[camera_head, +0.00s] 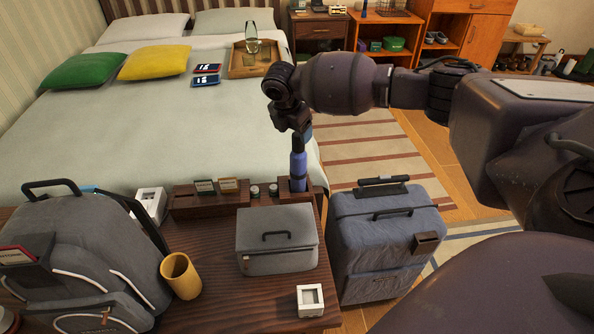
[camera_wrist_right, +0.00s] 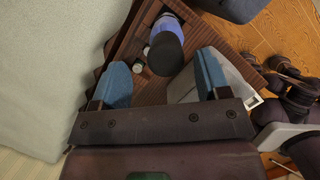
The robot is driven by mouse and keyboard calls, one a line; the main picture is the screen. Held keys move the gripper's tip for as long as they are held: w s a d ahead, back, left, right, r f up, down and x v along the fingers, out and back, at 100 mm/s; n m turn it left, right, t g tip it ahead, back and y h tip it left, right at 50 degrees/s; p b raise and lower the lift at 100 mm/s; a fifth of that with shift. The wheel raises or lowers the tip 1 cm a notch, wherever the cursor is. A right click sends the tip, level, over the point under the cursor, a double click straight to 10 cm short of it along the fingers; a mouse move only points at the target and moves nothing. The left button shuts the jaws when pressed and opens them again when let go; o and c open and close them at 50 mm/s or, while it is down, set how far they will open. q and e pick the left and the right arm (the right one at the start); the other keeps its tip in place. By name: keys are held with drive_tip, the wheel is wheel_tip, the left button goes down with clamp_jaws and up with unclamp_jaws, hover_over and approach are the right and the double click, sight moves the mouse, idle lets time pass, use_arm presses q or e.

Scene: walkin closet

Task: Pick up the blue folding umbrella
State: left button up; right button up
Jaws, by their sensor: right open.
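The blue folding umbrella (camera_head: 298,171) stands upright in a wooden holder (camera_head: 266,198) at the back right of the wooden table. My right gripper (camera_head: 301,134) is directly above it, pointing down. In the right wrist view, the umbrella (camera_wrist_right: 172,24) shows with its dark end (camera_wrist_right: 165,54) towards the camera. It lies ahead of the gap between the two blue-padded fingers of my right gripper (camera_wrist_right: 164,76), which are open. I cannot tell whether the fingers touch it. My left gripper is out of view.
A grey case (camera_head: 278,258), a yellow cup (camera_head: 181,276), small white boxes (camera_head: 310,300) and a grey backpack (camera_head: 83,250) crowd the table (camera_head: 222,309). A blue-grey suitcase (camera_head: 385,240) stands right of it. The bed (camera_head: 125,130) is behind.

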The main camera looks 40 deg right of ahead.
sight(299, 141)
drive_tip(key=x, duration=0.2)
drive_tip(key=b+x, duration=0.1)
drive_tip(key=x, duration=0.1)
drive_tip(key=shift+s+f, duration=0.1)
drive_tip(key=shift+s, duration=0.3)
drive_tip(key=shift+w+d+f, duration=0.15)
drive_tip(key=shift+f, duration=0.15)
drive_tip(key=shift+r, duration=0.2)
clamp_jaws()
